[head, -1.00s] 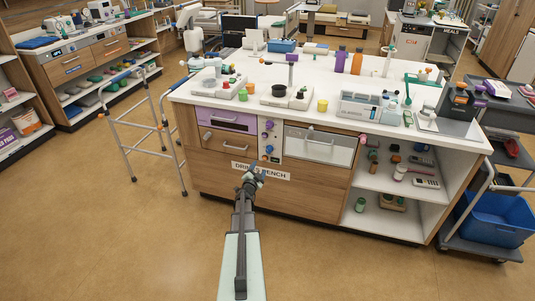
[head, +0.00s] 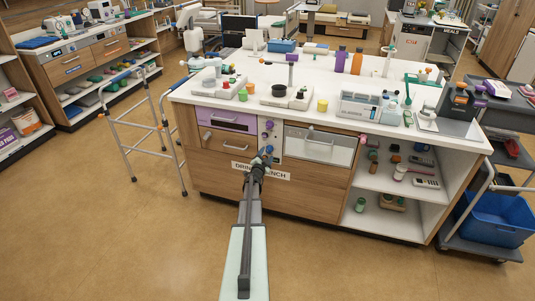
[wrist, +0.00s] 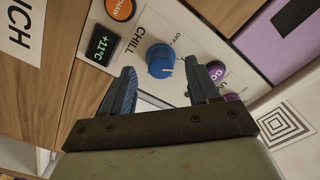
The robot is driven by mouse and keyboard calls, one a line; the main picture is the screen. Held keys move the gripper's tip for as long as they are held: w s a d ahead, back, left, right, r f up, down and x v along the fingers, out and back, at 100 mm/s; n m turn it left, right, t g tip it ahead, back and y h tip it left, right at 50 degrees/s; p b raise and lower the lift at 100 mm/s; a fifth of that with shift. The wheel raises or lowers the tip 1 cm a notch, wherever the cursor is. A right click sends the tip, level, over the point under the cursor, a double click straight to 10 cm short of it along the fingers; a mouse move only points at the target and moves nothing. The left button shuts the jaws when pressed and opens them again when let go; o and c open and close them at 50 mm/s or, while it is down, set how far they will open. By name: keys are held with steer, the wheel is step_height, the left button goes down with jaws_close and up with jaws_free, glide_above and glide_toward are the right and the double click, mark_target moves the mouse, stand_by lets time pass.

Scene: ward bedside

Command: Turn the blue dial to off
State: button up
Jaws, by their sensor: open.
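The blue dial (wrist: 161,60) is on a pale control panel, between the word CHILL and the word OFF in the wrist view. A pale mark shows on its lower right face; OFF is printed to its upper right. My gripper (wrist: 163,71) is open, with one finger on each side of the dial in that view. The fingers look apart from the dial, and I cannot tell how deep they reach. In the head view my gripper (head: 265,151) is in front of the panel's lower part and hides the dial there.
A green readout (wrist: 103,45) and an orange button (wrist: 121,9) sit left of the dial. Purple controls (wrist: 216,71) are close to the right finger. The bench top (head: 330,104) above holds several devices. A walking frame (head: 150,128) stands left; open shelves are at right.

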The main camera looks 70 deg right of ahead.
mark_target(269, 150)
steer(key=shift+d, duration=1.5)
steer(key=shift+c, duration=0.3)
steer(key=c, duration=1)
steer(key=shift+o, duration=0.2)
steer(key=n, duration=0.5)
steer(key=shift+s+n, duration=0.1)
steer(key=shift+n, duration=0.3)
steer(key=n, duration=0.5)
steer(key=shift+s+n, duration=0.1)
steer(key=shift+n, duration=0.3)
